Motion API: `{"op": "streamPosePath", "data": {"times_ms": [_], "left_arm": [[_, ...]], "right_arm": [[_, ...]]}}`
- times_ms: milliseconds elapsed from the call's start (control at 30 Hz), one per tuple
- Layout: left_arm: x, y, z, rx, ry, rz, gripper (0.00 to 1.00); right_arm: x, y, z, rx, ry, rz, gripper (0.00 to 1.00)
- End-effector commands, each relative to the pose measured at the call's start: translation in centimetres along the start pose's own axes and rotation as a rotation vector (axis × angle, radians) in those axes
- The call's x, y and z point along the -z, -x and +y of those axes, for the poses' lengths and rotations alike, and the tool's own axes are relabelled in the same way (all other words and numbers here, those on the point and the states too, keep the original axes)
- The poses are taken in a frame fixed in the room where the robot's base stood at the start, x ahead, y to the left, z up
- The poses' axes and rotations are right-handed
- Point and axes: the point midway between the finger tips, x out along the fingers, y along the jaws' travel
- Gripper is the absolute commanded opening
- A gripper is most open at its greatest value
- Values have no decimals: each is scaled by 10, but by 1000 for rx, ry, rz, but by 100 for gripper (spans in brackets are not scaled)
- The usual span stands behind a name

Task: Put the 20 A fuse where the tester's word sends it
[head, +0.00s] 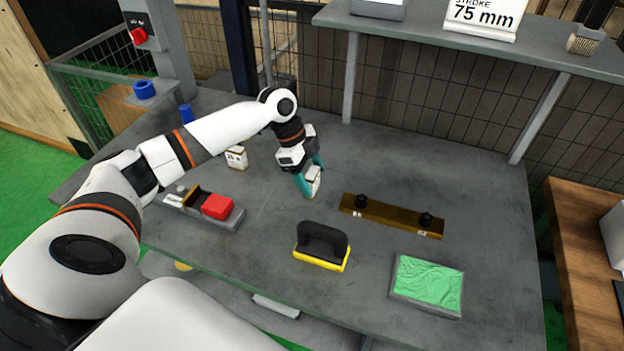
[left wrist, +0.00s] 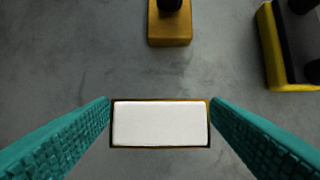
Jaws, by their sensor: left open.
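A white block with a brownish edge, likely a fuse, stands on the grey table between the fingers of my left gripper (head: 309,186). The block (head: 314,177) shows in the left wrist view as a white top (left wrist: 160,123) with a teal finger close beside each end. The left gripper is open around it. I cannot read the rating on either block. A grey device (head: 228,219) with a red block on it, perhaps the tester, sits at the left. My right gripper is not in view.
A brown bar (head: 392,216) with two black knobs lies right of the gripper. A black and yellow holder (head: 322,245) stands in front. A grey tray (head: 425,305) with green lining lies front right. Blue cylinders (head: 145,89) stand back left. A shelf (head: 470,46) overhangs the back.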

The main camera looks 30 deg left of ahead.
Motion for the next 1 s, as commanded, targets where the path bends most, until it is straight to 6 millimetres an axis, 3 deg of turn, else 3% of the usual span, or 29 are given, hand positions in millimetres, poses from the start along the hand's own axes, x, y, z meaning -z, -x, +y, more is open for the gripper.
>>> {"op": "streamPosePath", "data": {"times_ms": [200,433,800,1000], "left_arm": [[0,-24,-1,0,1,0,71],[0,-26,0,-2,0,0,71],[0,-26,0,-2,-1,0,16],[-1,-24,0,-2,-1,0,16]], "right_arm": [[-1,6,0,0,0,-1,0],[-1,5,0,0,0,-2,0],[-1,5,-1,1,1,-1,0],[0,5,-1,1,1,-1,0]]}}
